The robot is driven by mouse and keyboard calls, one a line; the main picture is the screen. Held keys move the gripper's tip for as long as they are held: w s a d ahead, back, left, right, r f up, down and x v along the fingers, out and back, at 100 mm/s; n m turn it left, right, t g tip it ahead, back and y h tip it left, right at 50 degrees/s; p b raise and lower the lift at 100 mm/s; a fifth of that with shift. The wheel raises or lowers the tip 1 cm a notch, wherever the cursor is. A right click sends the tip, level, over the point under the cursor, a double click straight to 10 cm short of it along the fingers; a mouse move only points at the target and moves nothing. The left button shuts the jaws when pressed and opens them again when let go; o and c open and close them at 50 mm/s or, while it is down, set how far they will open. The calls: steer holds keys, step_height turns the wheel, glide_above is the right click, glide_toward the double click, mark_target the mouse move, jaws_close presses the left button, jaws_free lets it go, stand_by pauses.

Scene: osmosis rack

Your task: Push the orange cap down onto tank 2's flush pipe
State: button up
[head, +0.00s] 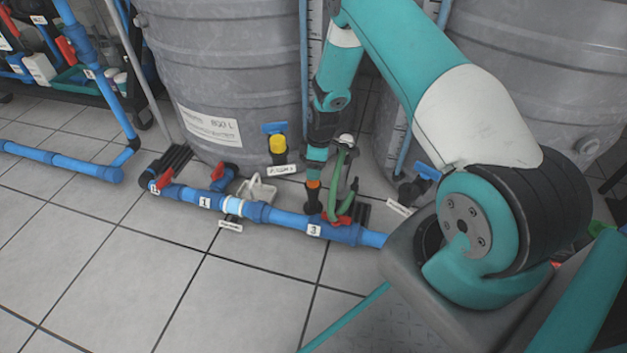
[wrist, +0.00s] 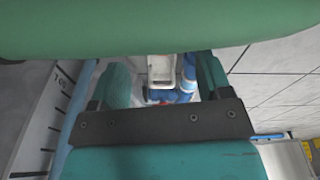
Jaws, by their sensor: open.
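My gripper (head: 315,168) points down in the head view, low in front of the gap between two grey tanks. A small orange piece, seemingly the orange cap (head: 313,184), shows right at its fingertips, above a dark upright stub (head: 312,203) beside the blue pipe. I cannot tell whether the cap is fully seated on the stub, or whether the gripper touches it. In the wrist view, my gripper (wrist: 162,65) has its two teal fingers spread apart. The cap cannot be made out there. No readable label marks the stub as tank 2's flush pipe.
A blue pipe (head: 283,217) with red-handled valves runs along the floor. A yellow-bodied valve with a blue handle (head: 278,143) stands left of my gripper. A white bracket (head: 258,191) lies behind the pipe. Front floor tiles are clear.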

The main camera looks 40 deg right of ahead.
steer(key=f+b, duration=0.4)
steer(key=f, duration=0.1)
steer(key=shift+a+f, duration=0.2)
steer(key=shift+a, duration=0.1)
steer(key=shift+r, duration=0.1)
steer(key=shift+c, duration=0.2)
steer(key=c, duration=0.9)
